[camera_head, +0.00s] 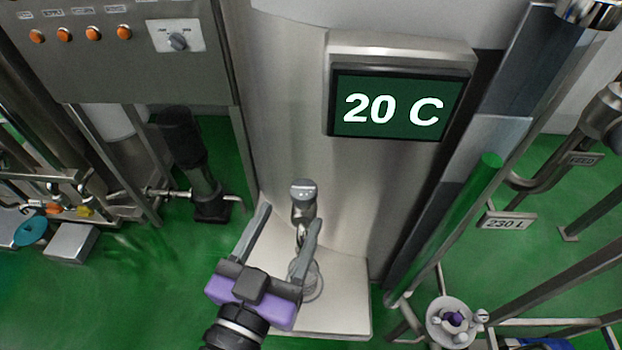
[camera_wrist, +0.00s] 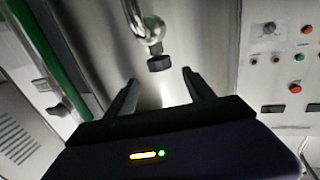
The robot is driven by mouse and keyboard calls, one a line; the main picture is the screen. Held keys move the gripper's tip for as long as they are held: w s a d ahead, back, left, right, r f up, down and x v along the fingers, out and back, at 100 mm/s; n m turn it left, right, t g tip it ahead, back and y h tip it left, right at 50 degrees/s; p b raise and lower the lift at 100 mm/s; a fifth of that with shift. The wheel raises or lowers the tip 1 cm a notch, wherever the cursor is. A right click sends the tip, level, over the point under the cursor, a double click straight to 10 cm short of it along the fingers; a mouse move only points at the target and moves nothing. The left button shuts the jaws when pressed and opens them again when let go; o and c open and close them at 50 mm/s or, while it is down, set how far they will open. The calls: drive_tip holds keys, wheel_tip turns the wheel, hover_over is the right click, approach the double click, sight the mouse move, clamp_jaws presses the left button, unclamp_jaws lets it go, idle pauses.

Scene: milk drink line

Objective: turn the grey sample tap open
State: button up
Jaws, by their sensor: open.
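The grey sample tap (camera_head: 303,189) juts from the front of the steel tank, with its rounded grey knob at the top and a metal spout below. My gripper (camera_head: 290,216) is open, its two long grey fingers pointing towards the tap. In the head view the fingertips lie on either side of the tap, slightly below the knob. In the wrist view the tap's dark knob (camera_wrist: 159,63) shows just beyond and between the open fingertips (camera_wrist: 160,77). The fingers appear apart from it; contact cannot be seen. The right finger hides part of the lower spout.
A pale ledge (camera_head: 345,312) lies below the tap, with a clear round vessel (camera_head: 313,282) on it, partly behind my right finger. A display (camera_head: 398,105) reading 20 C is above. A green pipe (camera_head: 455,215) stands to the right. Pipework (camera_head: 205,180) is at left.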

sight(299, 200)
drive_tip(key=p+x, duration=0.2)
drive_tip(key=x, duration=0.5)
drive_tip(key=shift+w, duration=0.3)
drive_tip(key=shift+c, duration=0.4)
clamp_jaws()
drive_tip(key=shift+d, duration=0.1)
